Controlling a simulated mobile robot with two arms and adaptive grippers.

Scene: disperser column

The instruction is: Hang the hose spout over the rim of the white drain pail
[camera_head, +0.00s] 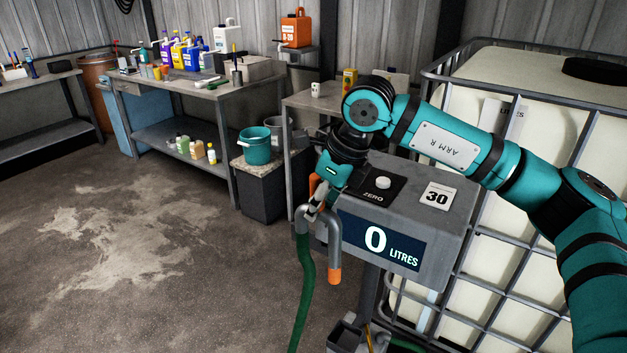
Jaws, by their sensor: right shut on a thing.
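The hose spout (334,245) is a grey hooked pipe with an orange tip (335,276) pointing down. A green hose (303,285) hangs from its other end, down toward the floor. My right gripper (316,207) is shut on the spout near the top of its bend and holds it in the air in front of the disperser column's display. The fingers are small and partly hidden by the wrist. I cannot make out a white drain pail in this view. My left gripper is not in view.
The grey disperser box (425,215) reads 0 litres, close behind the spout. A caged white tank (540,155) fills the right side. A teal bucket (257,152) stands on a low cabinet behind. Workbenches line the back wall; the floor (150,250) at left is clear.

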